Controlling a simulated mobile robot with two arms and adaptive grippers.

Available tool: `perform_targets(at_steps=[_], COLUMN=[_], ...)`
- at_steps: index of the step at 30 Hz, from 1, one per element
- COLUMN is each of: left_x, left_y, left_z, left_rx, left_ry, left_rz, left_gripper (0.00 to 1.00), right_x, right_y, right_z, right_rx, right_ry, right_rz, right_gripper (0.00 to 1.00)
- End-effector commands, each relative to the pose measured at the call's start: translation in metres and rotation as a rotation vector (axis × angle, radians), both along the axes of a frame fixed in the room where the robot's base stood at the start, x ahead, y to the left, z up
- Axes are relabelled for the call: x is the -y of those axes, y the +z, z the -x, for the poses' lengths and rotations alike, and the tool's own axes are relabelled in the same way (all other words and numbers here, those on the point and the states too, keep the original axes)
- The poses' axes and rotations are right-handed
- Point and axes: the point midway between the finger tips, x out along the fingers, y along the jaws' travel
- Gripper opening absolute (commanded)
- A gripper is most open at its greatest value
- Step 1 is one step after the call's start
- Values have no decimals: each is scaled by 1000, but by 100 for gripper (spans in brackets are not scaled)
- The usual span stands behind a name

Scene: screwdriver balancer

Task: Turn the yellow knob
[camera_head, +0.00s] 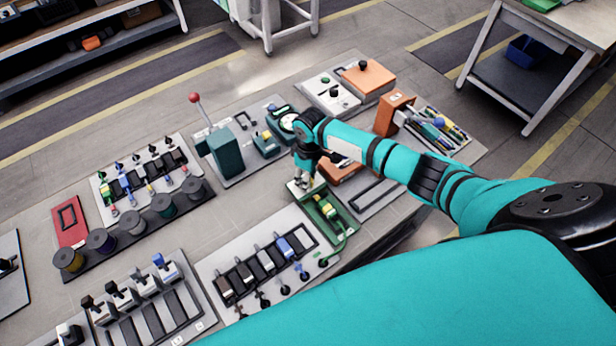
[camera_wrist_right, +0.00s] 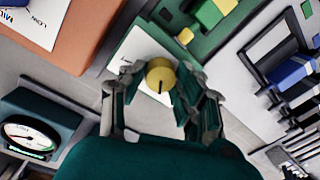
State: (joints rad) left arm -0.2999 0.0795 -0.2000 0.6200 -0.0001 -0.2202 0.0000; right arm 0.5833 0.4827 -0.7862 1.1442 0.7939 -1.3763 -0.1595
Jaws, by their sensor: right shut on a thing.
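The yellow knob (camera_wrist_right: 159,72) is round with a dark pointer line toward the bottom of the right wrist view. It sits on a white plate (camera_wrist_right: 132,50) at the end of a green fixture (camera_wrist_right: 205,25). My right gripper (camera_wrist_right: 161,82) has a finger on each side of the knob and is shut on it. The gripper largely hides the knob there. My left gripper is not in view.
A dial gauge (camera_wrist_right: 30,138) on a teal block and an orange box (camera_wrist_right: 70,25) are close to the gripper. A panel of switches (camera_head: 262,262) lies nearer in the head view. A teal lever box with a red ball (camera_head: 194,98) stands to the left.

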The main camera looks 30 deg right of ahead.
Motion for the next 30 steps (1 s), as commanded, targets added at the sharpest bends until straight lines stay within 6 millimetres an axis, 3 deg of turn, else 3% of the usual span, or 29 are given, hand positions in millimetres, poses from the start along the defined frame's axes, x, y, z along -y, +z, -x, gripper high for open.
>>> perform_targets(at_steps=[15,30], left_x=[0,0], left_y=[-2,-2], left_z=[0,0], left_rx=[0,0], left_ry=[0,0], left_rz=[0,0], left_gripper=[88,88], right_x=[0,0], right_y=[1,2], right_z=[-2,-2], right_rx=[4,5], right_ry=[371,461], right_rz=[0,0], right_gripper=[0,0])
